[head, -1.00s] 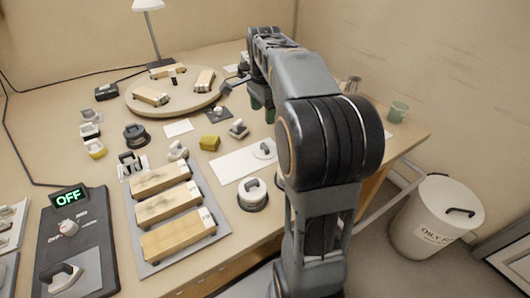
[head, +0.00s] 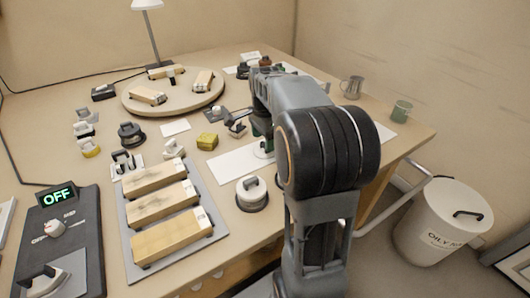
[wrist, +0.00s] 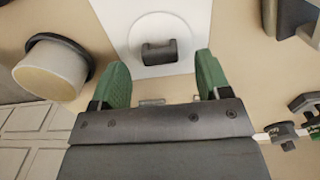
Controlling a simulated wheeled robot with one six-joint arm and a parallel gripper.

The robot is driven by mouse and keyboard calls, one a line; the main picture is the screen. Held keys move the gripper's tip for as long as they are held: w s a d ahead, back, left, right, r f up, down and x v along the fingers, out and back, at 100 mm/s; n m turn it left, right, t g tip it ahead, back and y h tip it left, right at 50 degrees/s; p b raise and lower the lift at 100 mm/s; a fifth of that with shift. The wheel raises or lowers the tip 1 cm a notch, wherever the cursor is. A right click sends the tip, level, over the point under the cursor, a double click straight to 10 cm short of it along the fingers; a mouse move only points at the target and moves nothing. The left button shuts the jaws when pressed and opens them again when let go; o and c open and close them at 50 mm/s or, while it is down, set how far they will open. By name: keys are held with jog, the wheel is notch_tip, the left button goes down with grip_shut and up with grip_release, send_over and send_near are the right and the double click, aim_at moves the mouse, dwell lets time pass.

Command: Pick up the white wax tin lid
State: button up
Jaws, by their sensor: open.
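A round white lid (wrist: 176,27) with a dark upright handle (wrist: 158,51) lies flat on a white sheet (wrist: 193,66) in the wrist view. In the head view the lid (head: 261,153) is mostly hidden behind my arm. My gripper (wrist: 163,76) is open and empty, its green fingers on either side of the picture's middle, with the handle between and just beyond their tips. In the head view my gripper (head: 263,128) is partly hidden. A pale round tin (wrist: 47,72) with a dark rim stands left of it; it also shows in the head view (head: 251,189).
A grey tray (head: 140,276) with wooden blocks lies left of the sheet. A yellow block (head: 207,142) and small dark-and-grey items stand close by on the left. A round board (head: 175,108) is farther back.

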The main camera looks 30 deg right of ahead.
notch_tip(320, 180, down, 2)
jog(key=shift+f, duration=0.1)
jog(key=shift+c, duration=0.4)
jog(key=c, duration=0.9)
